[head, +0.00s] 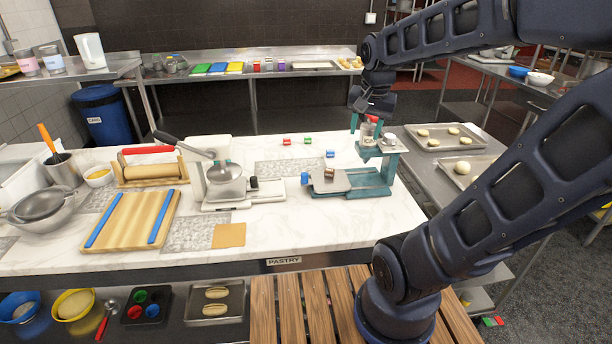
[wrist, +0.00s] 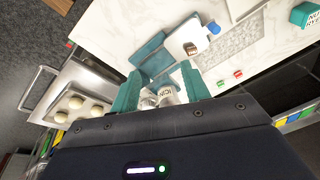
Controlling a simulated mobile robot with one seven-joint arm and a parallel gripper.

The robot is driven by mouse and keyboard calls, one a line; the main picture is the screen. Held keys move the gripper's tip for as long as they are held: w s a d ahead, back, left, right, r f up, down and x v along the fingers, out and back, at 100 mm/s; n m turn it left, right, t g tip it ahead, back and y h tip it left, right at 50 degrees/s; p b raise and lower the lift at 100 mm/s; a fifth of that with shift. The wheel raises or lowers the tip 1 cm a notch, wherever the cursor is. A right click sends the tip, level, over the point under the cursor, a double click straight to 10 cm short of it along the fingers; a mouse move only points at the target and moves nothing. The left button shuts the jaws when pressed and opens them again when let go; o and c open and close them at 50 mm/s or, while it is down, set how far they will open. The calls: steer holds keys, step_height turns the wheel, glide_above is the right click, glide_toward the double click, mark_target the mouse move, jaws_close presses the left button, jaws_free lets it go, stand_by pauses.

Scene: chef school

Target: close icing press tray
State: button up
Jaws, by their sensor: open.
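The icing press (head: 372,180) has a teal frame and stands at the right end of the marble counter. Its grey tray (head: 328,183) sticks out to the left, with a blue knob (head: 304,178) at its outer end and a small brown piece on top. The wrist view shows the tray (wrist: 181,42) and blue knob (wrist: 213,28) beyond the fingers. My gripper (head: 364,124) is open above the press, away from the knob. In the wrist view, its teal fingers (wrist: 160,72) spread on either side of a canister labelled icing (wrist: 166,96). I cannot tell whether they touch it.
A lever press (head: 225,185) stands left of the tray. Small red, green and blue blocks (head: 308,141) lie behind it. Baking trays (head: 446,137) with dough rounds lie to the right. The counter in front of the icing press is clear.

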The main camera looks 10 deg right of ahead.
steer(key=w+a+f+m+g+h, duration=0.1)
steer(key=w+a+f+m, duration=0.25)
steer(key=w, duration=0.25)
steer(key=w+a+f+m+g, duration=0.2)
steer(key=w+a+m, duration=0.2)
steer(key=w, duration=0.1)
steer(key=m+h, duration=0.4)
steer(key=m, duration=0.4)
glide_toward(304, 173)
steer(key=shift+g+y, duration=0.3)
steer(key=shift+g, duration=0.1)
steer(key=x, duration=1)
steer(key=shift+w+d+f, duration=0.1)
steer(key=shift+w+d, duration=0.1)
steer(key=shift+d, duration=0.1)
jaws_close()
steer(key=d, duration=1.3)
steer(key=shift+d, duration=0.1)
